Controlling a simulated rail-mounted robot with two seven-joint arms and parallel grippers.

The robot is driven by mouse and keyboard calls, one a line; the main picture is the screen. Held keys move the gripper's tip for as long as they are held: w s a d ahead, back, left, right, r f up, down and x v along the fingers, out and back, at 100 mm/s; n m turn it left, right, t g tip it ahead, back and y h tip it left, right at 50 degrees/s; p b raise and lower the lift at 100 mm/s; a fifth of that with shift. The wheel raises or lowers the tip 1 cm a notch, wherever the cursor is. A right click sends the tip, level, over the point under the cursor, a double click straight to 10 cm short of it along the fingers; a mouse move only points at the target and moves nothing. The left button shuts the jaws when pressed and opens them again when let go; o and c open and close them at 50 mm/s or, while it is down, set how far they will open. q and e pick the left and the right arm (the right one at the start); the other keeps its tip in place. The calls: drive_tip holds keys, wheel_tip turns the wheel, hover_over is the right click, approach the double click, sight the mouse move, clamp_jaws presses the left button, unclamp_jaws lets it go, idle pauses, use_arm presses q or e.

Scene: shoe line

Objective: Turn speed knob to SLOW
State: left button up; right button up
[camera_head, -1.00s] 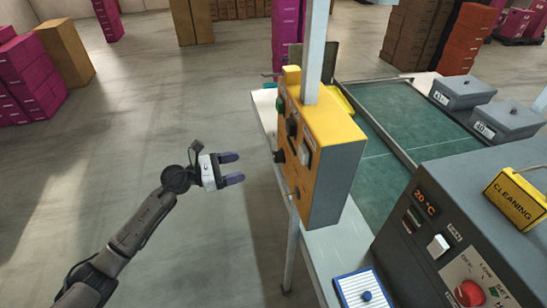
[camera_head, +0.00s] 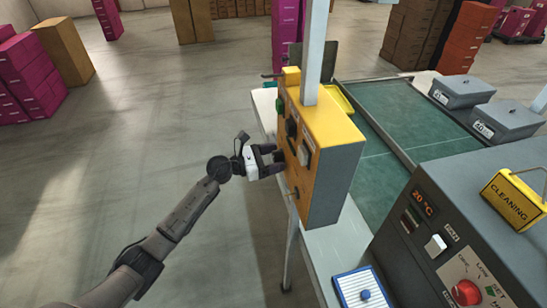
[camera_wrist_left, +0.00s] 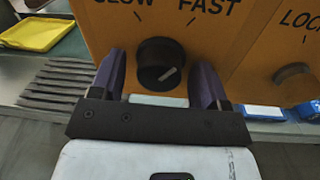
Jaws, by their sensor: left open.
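The speed knob (camera_wrist_left: 160,62) is black and round, on the orange panel below the words SLOW and FAST in the left wrist view. Its white mark slants up to the right, toward the FAST side. My left gripper (camera_head: 279,161) is open at the front of the yellow control box (camera_head: 333,133). In the wrist view, its two purple fingers stand one on each side of the knob, with narrow gaps visible. In the head view the fingers largely hide the knob. My right gripper is not in view.
Another dark knob (camera_wrist_left: 293,75) below a partly cut-off LOCK label sits to the right on the panel. A metal post (camera_head: 314,50) rises from the box. A grey machine (camera_head: 470,230) with a red knob stands at the right. Open floor lies left.

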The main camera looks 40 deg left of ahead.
use_arm(q)
drive_tip(key=shift+c, duration=0.5)
drive_tip(key=c, duration=0.8)
drive_tip(key=shift+s+n+g+p, duration=0.1)
drive_tip(key=shift+n+g+p, duration=0.4)
drive_tip(key=shift+n+p, duration=5.6)
drive_tip(key=shift+n+b, duration=0.6)
drive_tip(key=shift+n, duration=0.1)
drive_tip(key=shift+f, duration=0.1)
